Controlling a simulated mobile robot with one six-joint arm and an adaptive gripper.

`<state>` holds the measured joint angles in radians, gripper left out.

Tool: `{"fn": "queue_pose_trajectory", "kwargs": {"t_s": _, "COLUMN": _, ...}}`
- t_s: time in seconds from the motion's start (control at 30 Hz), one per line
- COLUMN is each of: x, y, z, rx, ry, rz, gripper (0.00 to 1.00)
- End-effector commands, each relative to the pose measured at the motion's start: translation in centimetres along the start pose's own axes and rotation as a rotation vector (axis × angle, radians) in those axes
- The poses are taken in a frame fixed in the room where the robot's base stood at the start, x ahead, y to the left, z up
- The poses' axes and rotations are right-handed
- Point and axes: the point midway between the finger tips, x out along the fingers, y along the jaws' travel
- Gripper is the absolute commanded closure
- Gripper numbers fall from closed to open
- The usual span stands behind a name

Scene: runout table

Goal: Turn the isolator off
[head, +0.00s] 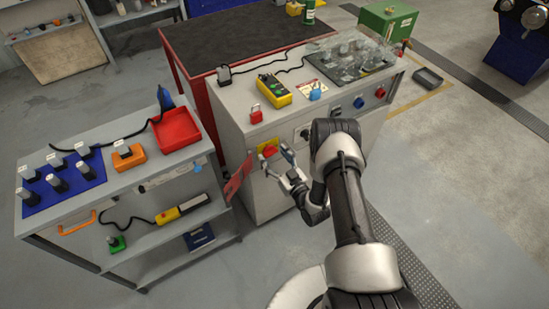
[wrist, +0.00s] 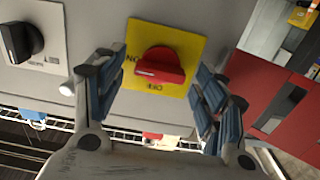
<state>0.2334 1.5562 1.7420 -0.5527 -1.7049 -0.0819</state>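The isolator is a red rotary handle (wrist: 160,66) on a yellow square plate (wrist: 189,42), fixed to the front of the grey cabinet (head: 269,191). In the head view the red handle (head: 270,151) and its yellow plate show just beyond my gripper (head: 275,154). In the wrist view my gripper (wrist: 160,85) is open, with its blue-padded fingers on either side of the handle and apart from it. The handle's bar lies roughly crosswise in the wrist view. Lettering on the plate is partly readable, with "NO" at the left.
A black rotary knob (wrist: 20,41) on a white plate sits beside the isolator. A red padlock (head: 256,114), a yellow device (head: 273,90) and a blue item (head: 315,92) are on the cabinet top. A grey trolley (head: 75,214) with a red tray (head: 177,130) stands to the left.

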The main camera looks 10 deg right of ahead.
Motion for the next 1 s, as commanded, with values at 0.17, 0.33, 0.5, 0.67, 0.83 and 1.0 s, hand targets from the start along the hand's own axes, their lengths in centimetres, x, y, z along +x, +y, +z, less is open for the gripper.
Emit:
{"fn": "queue_pose_trajectory", "kwargs": {"t_s": 0.17, "x": -0.04, "y": -0.01, "z": 0.03, "rx": 0.000, "ry": 0.000, "rz": 0.000, "gripper": 0.49}}
{"fn": "queue_pose_trajectory", "kwargs": {"t_s": 0.33, "x": -0.04, "y": -0.01, "z": 0.04, "rx": 0.000, "ry": -0.001, "rz": 0.000, "gripper": 0.60}}
{"fn": "queue_pose_trajectory", "kwargs": {"t_s": 0.5, "x": -0.05, "y": -0.01, "z": 0.04, "rx": 0.000, "ry": -0.001, "rz": 0.000, "gripper": 0.71}}
{"fn": "queue_pose_trajectory", "kwargs": {"t_s": 0.67, "x": -0.05, "y": 0.00, "z": 0.04, "rx": 0.000, "ry": -0.001, "rz": 0.000, "gripper": 0.79}}
{"fn": "queue_pose_trajectory", "kwargs": {"t_s": 0.83, "x": -0.05, "y": 0.01, "z": 0.04, "rx": -0.015, "ry": -0.001, "rz": 0.000, "gripper": 0.79}}
{"fn": "queue_pose_trajectory", "kwargs": {"t_s": 1.0, "x": -0.04, "y": 0.02, "z": 0.05, "rx": -0.073, "ry": -0.001, "rz": 0.000, "gripper": 0.79}}
